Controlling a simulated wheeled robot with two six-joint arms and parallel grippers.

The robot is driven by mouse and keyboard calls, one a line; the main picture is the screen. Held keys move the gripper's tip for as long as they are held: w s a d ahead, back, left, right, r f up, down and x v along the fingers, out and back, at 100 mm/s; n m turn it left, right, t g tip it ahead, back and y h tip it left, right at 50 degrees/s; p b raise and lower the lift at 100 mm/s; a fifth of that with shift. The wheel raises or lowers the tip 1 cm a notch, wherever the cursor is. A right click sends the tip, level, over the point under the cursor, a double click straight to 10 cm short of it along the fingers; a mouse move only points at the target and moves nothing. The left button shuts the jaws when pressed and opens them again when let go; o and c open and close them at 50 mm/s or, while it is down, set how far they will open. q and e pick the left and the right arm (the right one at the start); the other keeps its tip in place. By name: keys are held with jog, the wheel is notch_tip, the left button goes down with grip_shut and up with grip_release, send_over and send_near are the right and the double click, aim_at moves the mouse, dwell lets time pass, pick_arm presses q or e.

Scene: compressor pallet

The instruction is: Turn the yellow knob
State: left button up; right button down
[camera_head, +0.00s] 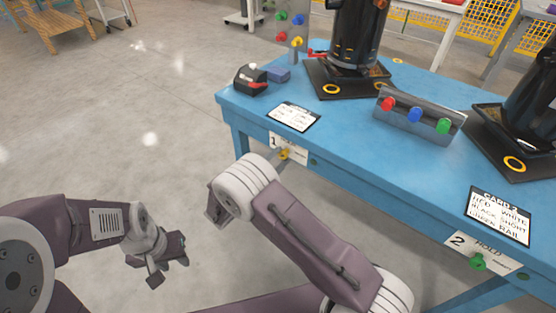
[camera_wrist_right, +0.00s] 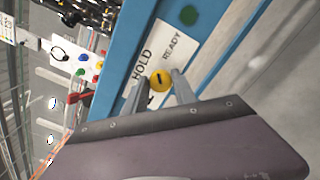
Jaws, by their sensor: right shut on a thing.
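The yellow knob (camera_head: 283,154) is on the front edge of the blue table, at the white label plate marked 1 (camera_head: 296,148). In the right wrist view, the knob (camera_wrist_right: 160,80) shows a short dark mark and sits between the fingertips of my right gripper (camera_wrist_right: 160,88), which is shut on it. The plate there reads HOLD and READY (camera_wrist_right: 165,52). In the head view my right wrist hides most of that gripper. My left gripper (camera_head: 168,262) hangs empty over the floor at lower left, its fingers apart.
The blue table (camera_head: 350,140) carries black machines (camera_head: 357,40), a box with red, blue and green buttons (camera_head: 418,115), and cards (camera_head: 294,116). A green knob (camera_head: 478,262) is on the label marked 2 at right.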

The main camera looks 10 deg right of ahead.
jog(key=m, duration=0.1)
jog(key=m+b, duration=0.1)
jog(key=m, duration=0.2)
jog(key=shift+f+b, duration=0.25)
jog(key=shift+b, duration=0.15)
jog(key=shift+m+b, duration=1.05)
jog(key=shift+m, duration=0.95)
jog(key=shift+r, duration=0.1)
jog(key=c, duration=1)
grip_release()
jog(key=shift+c, duration=0.2)
